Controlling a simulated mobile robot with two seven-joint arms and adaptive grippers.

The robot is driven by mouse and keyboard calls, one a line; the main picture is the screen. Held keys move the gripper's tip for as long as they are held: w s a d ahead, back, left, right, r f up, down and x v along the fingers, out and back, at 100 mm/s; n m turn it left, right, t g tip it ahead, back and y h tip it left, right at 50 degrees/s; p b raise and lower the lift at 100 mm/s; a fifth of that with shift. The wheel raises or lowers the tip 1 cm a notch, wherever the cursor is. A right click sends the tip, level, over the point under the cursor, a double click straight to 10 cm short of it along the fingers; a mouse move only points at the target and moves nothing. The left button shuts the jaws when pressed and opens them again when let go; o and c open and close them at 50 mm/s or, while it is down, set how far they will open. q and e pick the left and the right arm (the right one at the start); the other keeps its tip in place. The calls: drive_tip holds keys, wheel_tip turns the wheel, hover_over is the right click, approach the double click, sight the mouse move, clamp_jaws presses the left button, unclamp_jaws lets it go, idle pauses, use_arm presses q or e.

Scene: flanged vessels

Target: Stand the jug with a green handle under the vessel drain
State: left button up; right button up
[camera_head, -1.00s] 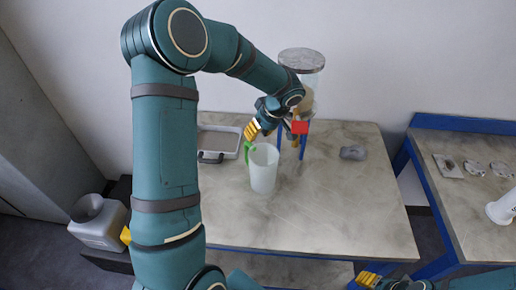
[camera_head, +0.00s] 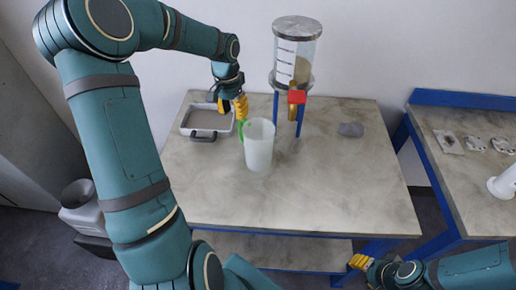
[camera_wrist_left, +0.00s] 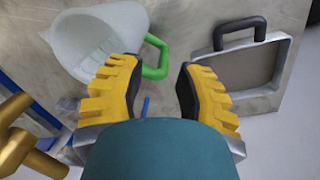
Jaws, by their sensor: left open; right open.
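The translucent white jug (camera_head: 260,147) stands upright on the table, in front and left of the vessel. Its green handle (camera_head: 241,129) faces left. My left gripper (camera_head: 234,107) is open by the handle. In the left wrist view the handle (camera_wrist_left: 156,58) shows in the gap ahead of the open yellow fingers (camera_wrist_left: 152,78); I cannot tell whether they touch it. The clear vessel (camera_head: 296,50) stands on blue legs at the back of the table. Its brass drain (camera_head: 292,110) has a red tap handle (camera_head: 297,97). My right gripper (camera_head: 358,264) is open and empty, low at the right.
A grey tray (camera_head: 187,122) with a black handle lies left of the jug. The front and right of the table (camera_head: 330,190) are clear. A second, blue-edged table (camera_head: 455,185) stands at the right.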

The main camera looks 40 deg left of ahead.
sight(241, 129)
use_arm(q)
drive_tip(key=a+r+m+t+h+b, duration=0.2)
drive_tip(key=a+m+t+b, duration=0.15)
drive_tip(key=m, duration=0.65)
drive_tip(key=x, duration=0.4)
drive_tip(key=b+x, duration=0.1)
drive_tip(key=x, duration=0.8)
drive_tip(key=shift+w+a+f+b, duration=0.1)
drive_tip(key=shift+a+f+b, duration=0.1)
drive_tip(key=shift+f+b, duration=0.2)
clamp_jaws()
